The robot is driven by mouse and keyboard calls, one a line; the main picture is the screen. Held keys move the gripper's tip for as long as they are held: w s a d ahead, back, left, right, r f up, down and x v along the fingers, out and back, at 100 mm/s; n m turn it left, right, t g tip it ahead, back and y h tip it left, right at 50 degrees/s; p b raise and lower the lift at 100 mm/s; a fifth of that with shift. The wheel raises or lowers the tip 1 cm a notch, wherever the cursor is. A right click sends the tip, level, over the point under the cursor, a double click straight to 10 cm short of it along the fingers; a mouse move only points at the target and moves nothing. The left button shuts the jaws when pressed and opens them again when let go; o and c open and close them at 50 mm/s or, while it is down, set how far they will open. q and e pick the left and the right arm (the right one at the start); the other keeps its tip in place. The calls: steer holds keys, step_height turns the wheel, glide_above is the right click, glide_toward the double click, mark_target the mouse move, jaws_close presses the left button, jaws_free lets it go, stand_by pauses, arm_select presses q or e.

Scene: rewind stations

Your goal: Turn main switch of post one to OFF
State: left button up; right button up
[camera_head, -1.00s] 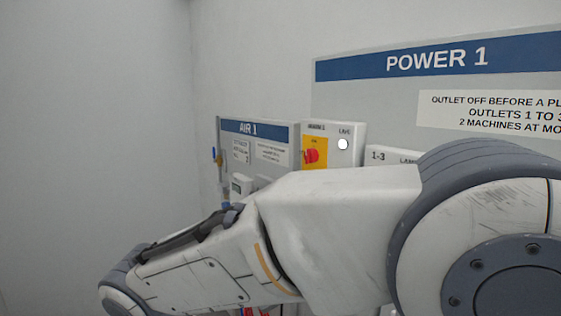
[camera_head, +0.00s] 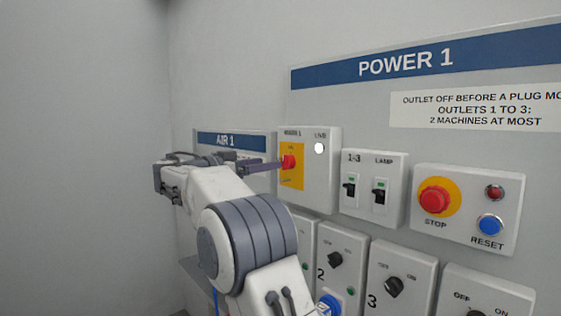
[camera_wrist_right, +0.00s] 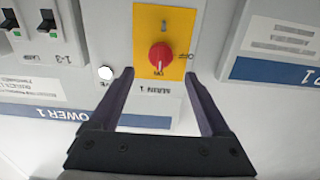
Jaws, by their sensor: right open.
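The main switch of post one is a red rotary knob (camera_head: 288,161) on a yellow plate (camera_head: 297,178), on the white MAIN 1 box (camera_head: 322,180). In the right wrist view, which is upside down, the knob (camera_wrist_right: 160,54) has its pale mark toward ON; OFF is printed to its right. My right gripper (camera_wrist_right: 157,73) is open and empty, its two fingers pointing at the knob, one either side of its line. In the head view the right gripper (camera_head: 262,166) reaches the box from the left; whether it touches the knob cannot be told. My left gripper is not in view.
A white LIVE lamp (camera_head: 319,148) is beside the knob. Right of the box are the 1-3 and LAMP breakers (camera_head: 365,190), a red STOP button (camera_head: 434,200) and a blue RESET button (camera_head: 490,225). Outlet switches sit below. The AIR 1 panel (camera_head: 225,141) is behind my gripper.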

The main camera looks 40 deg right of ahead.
mark_target(283, 161)
steer(key=d, duration=0.2)
steer(key=d+p, duration=0.1)
steer(key=d, duration=0.3)
steer(key=shift+w+d+p, duration=0.25)
steer(key=shift+d+p, duration=0.05)
jaws_close()
